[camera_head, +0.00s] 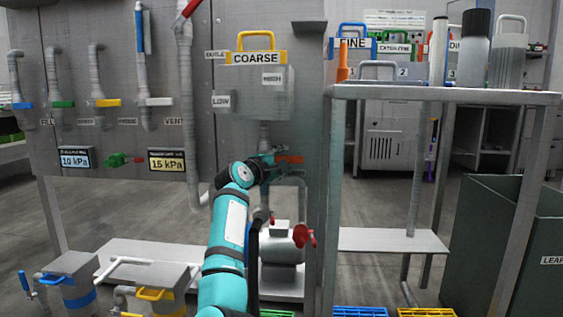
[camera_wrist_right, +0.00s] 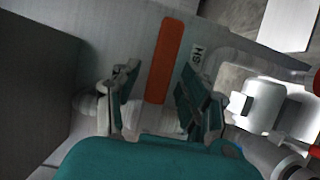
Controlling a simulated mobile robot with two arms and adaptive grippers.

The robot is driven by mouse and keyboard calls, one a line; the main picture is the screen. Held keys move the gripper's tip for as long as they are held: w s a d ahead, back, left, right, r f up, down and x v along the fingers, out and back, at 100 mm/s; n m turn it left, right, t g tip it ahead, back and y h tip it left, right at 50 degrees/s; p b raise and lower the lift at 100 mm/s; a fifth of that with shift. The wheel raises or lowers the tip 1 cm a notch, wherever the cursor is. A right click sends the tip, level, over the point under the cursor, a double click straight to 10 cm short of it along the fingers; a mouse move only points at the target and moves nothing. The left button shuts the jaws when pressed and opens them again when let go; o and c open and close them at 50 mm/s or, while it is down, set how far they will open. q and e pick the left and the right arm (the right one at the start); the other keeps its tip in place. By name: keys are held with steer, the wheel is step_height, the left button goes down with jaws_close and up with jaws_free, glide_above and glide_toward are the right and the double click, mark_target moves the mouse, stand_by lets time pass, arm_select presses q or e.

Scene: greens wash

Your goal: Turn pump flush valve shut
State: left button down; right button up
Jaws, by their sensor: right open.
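The flush valve's orange handle (camera_head: 290,159) is a flat bar, just right of my right gripper (camera_head: 272,160) in the head view. In the right wrist view the orange handle (camera_wrist_right: 165,60) runs up the picture, beside a label (camera_wrist_right: 197,54) ending in "SH". My right gripper (camera_wrist_right: 158,90) is open there, with a finger on each side of the handle's lower end. I cannot tell whether either finger touches it. The valve body is mostly hidden by the gripper. The grey pump (camera_head: 282,252) stands below, with a red handle (camera_head: 304,235) on its right. My left gripper is out of view.
A grey panel with pipes and a COARSE box (camera_head: 255,58) stands behind my arm. A grey bent pipe (camera_head: 299,190) runs close below the gripper. A metal table (camera_head: 450,96) with bottles is at right, beside a dark green bin (camera_head: 510,240). Capped canisters (camera_head: 160,280) stand at lower left.

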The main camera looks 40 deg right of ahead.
steer(key=v, duration=1.2)
